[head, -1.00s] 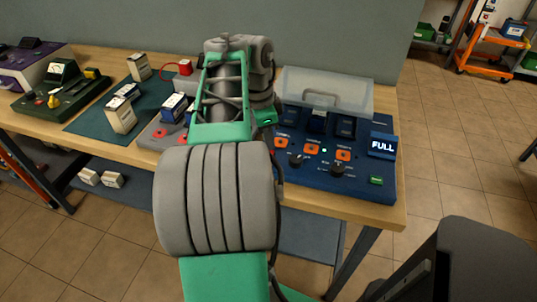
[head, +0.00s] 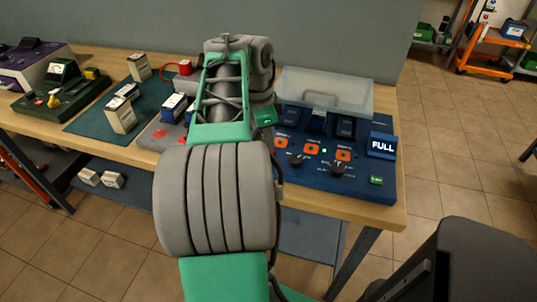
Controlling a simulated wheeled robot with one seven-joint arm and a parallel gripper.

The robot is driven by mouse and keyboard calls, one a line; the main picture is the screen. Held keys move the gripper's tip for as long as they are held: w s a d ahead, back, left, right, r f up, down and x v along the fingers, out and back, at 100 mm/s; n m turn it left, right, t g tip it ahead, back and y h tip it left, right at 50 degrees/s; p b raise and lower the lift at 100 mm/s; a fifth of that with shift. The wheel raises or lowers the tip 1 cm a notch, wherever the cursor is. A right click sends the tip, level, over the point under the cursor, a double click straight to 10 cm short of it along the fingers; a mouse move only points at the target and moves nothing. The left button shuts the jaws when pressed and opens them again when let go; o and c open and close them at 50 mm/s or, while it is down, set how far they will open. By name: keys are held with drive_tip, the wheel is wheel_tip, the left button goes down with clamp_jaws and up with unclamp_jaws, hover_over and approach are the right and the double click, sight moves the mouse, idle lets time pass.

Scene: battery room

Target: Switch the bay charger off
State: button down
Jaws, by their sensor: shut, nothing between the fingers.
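The bay charger (head: 345,184) is a dark blue unit at the right end of the bench. A clear lid (head: 335,88) with a grey handle covers its rear, over dark battery slots. Its sloped front has several orange square controls (head: 343,155), two black knobs (head: 337,170), a small lit green lamp (head: 323,150) and a green switch or label (head: 376,181). Its display (head: 382,145) reads FULL. My arm reaches over the bench and hides the charger's left part. My gripper's fingers are hidden behind the arm.
A grey device with red parts (head: 160,134) stands left of my arm. White-topped batteries (head: 121,115) stand on a green mat (head: 90,125). A green device (head: 60,92) and a purple one (head: 30,70) stand further left.

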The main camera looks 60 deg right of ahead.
drive_tip(key=shift+f+b, duration=0.95)
drive_tip(key=shift+f, duration=0.05)
idle(0.6)
drive_tip(key=shift+r, duration=0.1)
wheel_tip(320, 180, up, 7)
drive_tip(key=p, duration=0.6)
drive_tip(key=w+a+n+t+h+p, duration=0.1)
drive_tip(key=w+a+n+t, duration=0.1)
drive_tip(key=w+a+n, duration=1.15)
drive_tip(key=w+a+f+n+t+y, duration=0.1)
drive_tip(key=a+f+n, duration=0.1)
drive_tip(key=a+n, duration=0.5)
drive_tip(key=w+a+f+n+t+y+p, duration=0.1)
drive_tip(key=a+n, duration=0.7)
drive_tip(key=a, duration=0.9)
drive_tip(key=shift+a+f+t, duration=0.15)
drive_tip(key=shift+f+t, duration=0.15)
drive_tip(key=shift+f, duration=0.05)
